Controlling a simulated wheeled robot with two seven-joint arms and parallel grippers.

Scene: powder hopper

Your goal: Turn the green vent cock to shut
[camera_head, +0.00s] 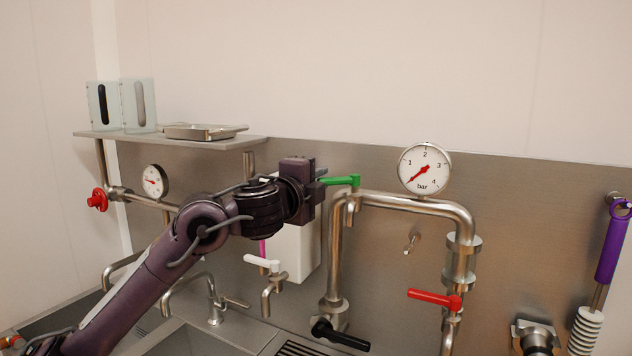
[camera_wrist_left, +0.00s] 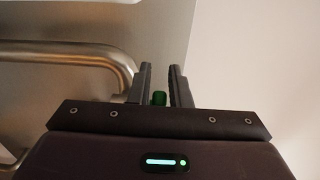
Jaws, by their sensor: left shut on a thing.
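The green vent cock (camera_head: 341,181) sits at the top of the steel pipe bend, left of the large bar gauge. Its green lever lies about level and points left, toward my gripper. My left gripper (camera_head: 322,183) reaches in from the left and is shut on the lever's end. In the left wrist view the green lever (camera_wrist_left: 159,98) shows between the two fingers of my left gripper (camera_wrist_left: 160,88). The cock's body is mostly hidden there. My right gripper is in neither view.
The large bar gauge (camera_head: 425,169) stands just right of the cock on the steel pipe (camera_head: 400,202). A red lever (camera_head: 434,299) and a black lever (camera_head: 340,336) sit lower. A white box (camera_head: 293,252) hangs below my gripper. A shelf (camera_head: 190,142) is at left.

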